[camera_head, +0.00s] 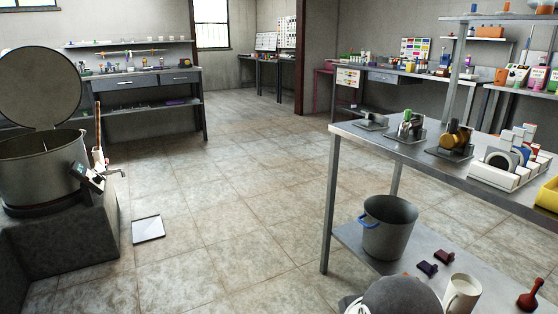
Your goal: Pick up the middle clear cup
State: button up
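I cannot make out any row of clear cups in the head view, so no middle clear cup can be singled out. Small items stand on the left back bench (125,80) and on the right back bench (400,75), too small to tell apart. My gripper is not in view.
A steel table (400,146) at right carries small machines and a white rack (500,175). Its lower shelf holds a metal bucket (390,232) and a white jug (461,294). A tank (40,170) with raised lid stands left. The middle floor (240,200) is clear.

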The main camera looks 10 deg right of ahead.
aim_at(538, 81)
jog(key=i+j+u, duration=0.2)
jog(key=i+u, duration=0.15)
jog(key=i, duration=0.4)
jog(key=i+u, duration=0.3)
jog(key=i, duration=0.4)
jog(key=i+z, duration=0.2)
jog(key=i, duration=0.35)
jog(key=i+z, duration=0.25)
jog(key=i, duration=0.3)
jog(key=i+j+z, duration=0.2)
jog(key=i, duration=0.35)
jog(key=i+j+z, duration=0.25)
jog(key=i, duration=0.25)
jog(key=i+l+z, duration=0.35)
jog(key=z, duration=0.15)
jog(key=i+l+z, duration=0.1)
jog(key=i+z, duration=0.4)
jog(key=i+j+z, duration=0.1)
jog(key=i+z, duration=0.4)
jog(key=i+j+z, duration=0.25)
jog(key=i+z, duration=0.45)
jog(key=i, duration=0.45)
jog(key=i+j+z, duration=0.15)
jog(key=i, duration=0.5)
jog(key=i+j+z, duration=0.2)
jog(key=i, duration=0.45)
jog(key=i+l+z, duration=0.2)
jog(key=i+z, duration=0.7)
jog(key=i, duration=0.05)
